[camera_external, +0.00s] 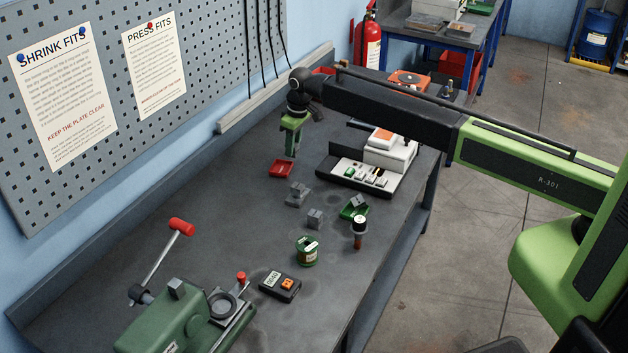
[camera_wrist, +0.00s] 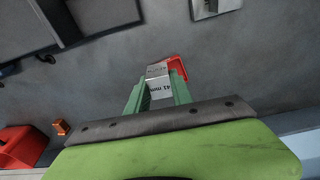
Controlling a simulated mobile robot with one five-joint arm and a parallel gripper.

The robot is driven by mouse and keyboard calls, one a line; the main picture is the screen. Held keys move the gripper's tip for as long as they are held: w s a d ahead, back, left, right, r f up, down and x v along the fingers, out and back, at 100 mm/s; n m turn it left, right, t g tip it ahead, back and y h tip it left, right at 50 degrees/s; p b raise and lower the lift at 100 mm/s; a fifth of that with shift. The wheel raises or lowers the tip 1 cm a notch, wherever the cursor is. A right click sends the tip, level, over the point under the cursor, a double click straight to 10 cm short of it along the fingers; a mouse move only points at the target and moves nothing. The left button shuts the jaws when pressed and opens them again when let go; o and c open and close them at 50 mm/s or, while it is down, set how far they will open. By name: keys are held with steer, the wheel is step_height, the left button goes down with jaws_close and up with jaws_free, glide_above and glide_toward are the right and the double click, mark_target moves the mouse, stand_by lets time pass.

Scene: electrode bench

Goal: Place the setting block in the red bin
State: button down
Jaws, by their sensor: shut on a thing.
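The setting block (camera_wrist: 159,84) is a silver-grey block marked "41 mm" in the wrist view. My gripper (camera_external: 291,151) is shut on it, with the two green fingers (camera_wrist: 158,95) on either side.
A white device on a black tray (camera_external: 340,177) stands right of my gripper. A green press (camera_external: 175,325) is at the front. The pegboard wall (camera_external: 200,60) borders the left.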

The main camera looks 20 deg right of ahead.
mark_target(289, 169)
steer(key=shift+a+f, duration=0.5)
steer(key=shift+a, duration=0.3)
step_height(289, 169, down, 4)
steer(key=b, duration=0.4)
steer(key=shift+f+b, duration=0.2)
steer(key=shift+b, duration=0.15)
steer(key=shift+s+r, duration=0.1)
steer(key=shift+r, duration=0.2)
steer(key=shift+f, duration=0.25)
steer(key=c, duration=1.1)
jaws_free()
steer(key=shift+r, duration=0.1)
steer(key=r+p, duration=0.4)
steer(key=d+r+p, duration=0.1)
steer(key=r+p, duration=0.3)
steer(key=s+r+p, duration=0.1)
steer(key=r+p, duration=0.3)
steer(key=shift+s+d+r+p, duration=0.1)
steer(key=shift+d+r+p, duration=0.1)
steer(key=shift+p, duration=0.1)
steer(key=shift+f, duration=0.1)
